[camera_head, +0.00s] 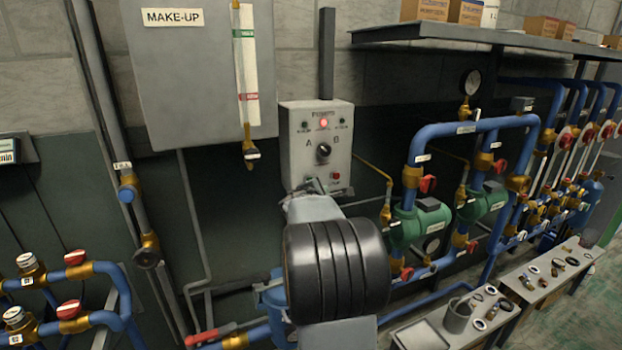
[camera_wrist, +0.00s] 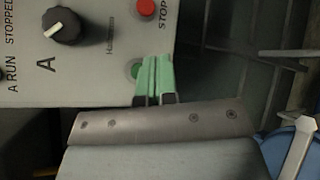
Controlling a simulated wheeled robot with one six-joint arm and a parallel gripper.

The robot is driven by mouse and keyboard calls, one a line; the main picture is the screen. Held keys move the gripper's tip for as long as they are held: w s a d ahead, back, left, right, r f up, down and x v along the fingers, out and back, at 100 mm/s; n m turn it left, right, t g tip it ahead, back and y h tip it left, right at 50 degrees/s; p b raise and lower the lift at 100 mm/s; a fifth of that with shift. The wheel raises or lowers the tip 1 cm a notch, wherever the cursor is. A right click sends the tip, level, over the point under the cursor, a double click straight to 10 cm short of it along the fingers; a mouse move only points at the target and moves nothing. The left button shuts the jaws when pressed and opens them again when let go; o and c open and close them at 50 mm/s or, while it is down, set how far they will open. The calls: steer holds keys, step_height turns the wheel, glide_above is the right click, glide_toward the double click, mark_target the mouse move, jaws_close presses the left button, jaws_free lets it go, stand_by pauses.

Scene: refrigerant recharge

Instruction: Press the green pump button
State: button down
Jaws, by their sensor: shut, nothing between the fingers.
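The grey pump control box (camera_head: 301,158) is on the wall in the head view, with its face filling the upper left of the wrist view (camera_wrist: 105,85). The green pump button (camera_wrist: 134,70) shows as a small green edge just left of my fingertips in the wrist view. The rest of it is hidden behind them. My gripper (camera_wrist: 155,62) is shut and empty, its green-looking fingers at the button. I cannot tell whether they touch it. In the head view my gripper (camera_head: 314,187) is at the box's lower left and hides the button.
A red stop button (camera_wrist: 146,8) and a black selector knob (camera_wrist: 62,26) are on the same face. A red lamp (camera_head: 323,122) is lit above the knob. Blue pipes with green pumps (camera_head: 420,222) stand close on the right. A grey make-up tank (camera_head: 190,75) hangs at upper left.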

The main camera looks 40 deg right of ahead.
steer(key=w, duration=0.1)
steer(key=w+d, duration=0.1)
steer(key=w, duration=0.1)
steer(key=w+p, duration=0.1)
steer(key=shift+w+d, duration=0.15)
steer(key=shift+d, duration=0.25)
steer(key=shift+w, duration=0.1)
stand_by(1.9)
steer(key=shift+w+d, duration=0.15)
steer(key=shift+w, duration=0.15)
steer(key=shift+w+d, duration=0.15)
steer(key=shift+w, duration=0.3)
stand_by(0.9)
steer(key=shift+s, duration=0.1)
steer(key=shift+s+a+b, duration=0.3)
steer(key=shift+s+b, duration=0.45)
steer(key=shift+b, duration=0.15)
